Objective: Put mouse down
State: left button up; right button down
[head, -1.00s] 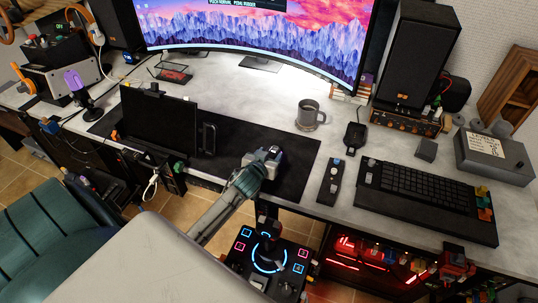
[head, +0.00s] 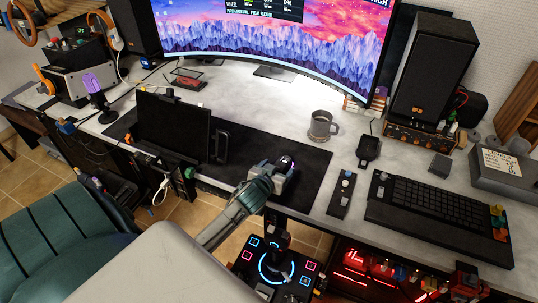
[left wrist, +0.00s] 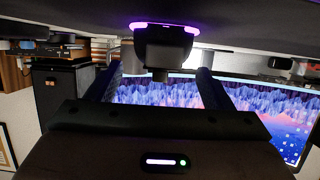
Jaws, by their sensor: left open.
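The mouse (head: 285,164) is a small dark shape with a purple glow, at the front part of the black desk mat (head: 308,172). In the left wrist view the dark mouse (left wrist: 165,48) with purple lights appears upside down against the dark mat surface. My left gripper (head: 273,175) is at the mouse, at the mat's front edge. In the left wrist view its two fingers (left wrist: 158,75) stand apart, one on each side of the mouse, with gaps visible. My right gripper is not in view.
A grey mug (head: 321,126) stands behind the mat. A dark tablet-like screen (head: 172,126) stands left of the gripper. A black keyboard (head: 438,205) and a narrow button panel (head: 342,193) lie to the right. A lit joystick panel (head: 275,266) is below the desk edge.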

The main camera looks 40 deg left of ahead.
pick_arm(q)
jog(key=b+v, duration=0.1)
jog(key=v, duration=0.8)
